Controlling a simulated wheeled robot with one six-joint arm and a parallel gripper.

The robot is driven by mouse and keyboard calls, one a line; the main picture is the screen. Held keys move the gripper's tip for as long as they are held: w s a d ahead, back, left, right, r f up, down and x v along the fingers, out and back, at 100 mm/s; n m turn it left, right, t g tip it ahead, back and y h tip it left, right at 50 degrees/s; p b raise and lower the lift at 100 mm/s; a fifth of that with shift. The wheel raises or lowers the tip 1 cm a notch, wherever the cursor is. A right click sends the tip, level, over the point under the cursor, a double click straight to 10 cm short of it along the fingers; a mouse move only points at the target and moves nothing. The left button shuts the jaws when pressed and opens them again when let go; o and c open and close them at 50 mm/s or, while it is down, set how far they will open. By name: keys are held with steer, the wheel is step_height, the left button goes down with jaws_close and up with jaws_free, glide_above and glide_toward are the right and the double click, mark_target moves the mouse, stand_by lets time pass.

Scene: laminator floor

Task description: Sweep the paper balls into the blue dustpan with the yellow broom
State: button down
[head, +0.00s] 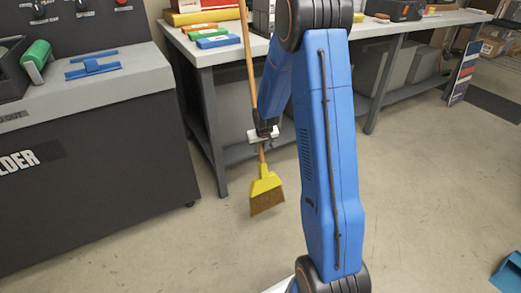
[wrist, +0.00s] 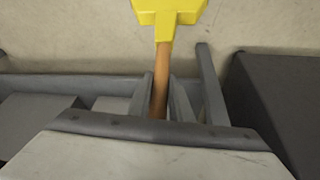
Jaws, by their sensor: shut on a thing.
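The yellow broom (head: 266,188) hangs upright with its yellow head and brown bristles low over the floor; I cannot tell if they touch it. Its orange-brown handle rises past the workbench edge. My gripper (head: 264,134) is shut on the handle above the head. In the wrist view my gripper (wrist: 163,82) has a finger on each side of the handle, and the yellow broom head (wrist: 168,10) shows at the top edge. A blue-edged object (head: 508,272), cut off at the lower right of the head view, may be the dustpan. No paper balls are visible.
A workbench (head: 385,29) with coloured items stands behind the broom. A dark machine cabinet (head: 95,170) fills the left. A standing sign (head: 465,72) and boxes (head: 492,45) are at the far right. The floor (head: 430,185) right of my arm is largely clear.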

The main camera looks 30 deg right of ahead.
steer(key=shift+r, duration=2.5)
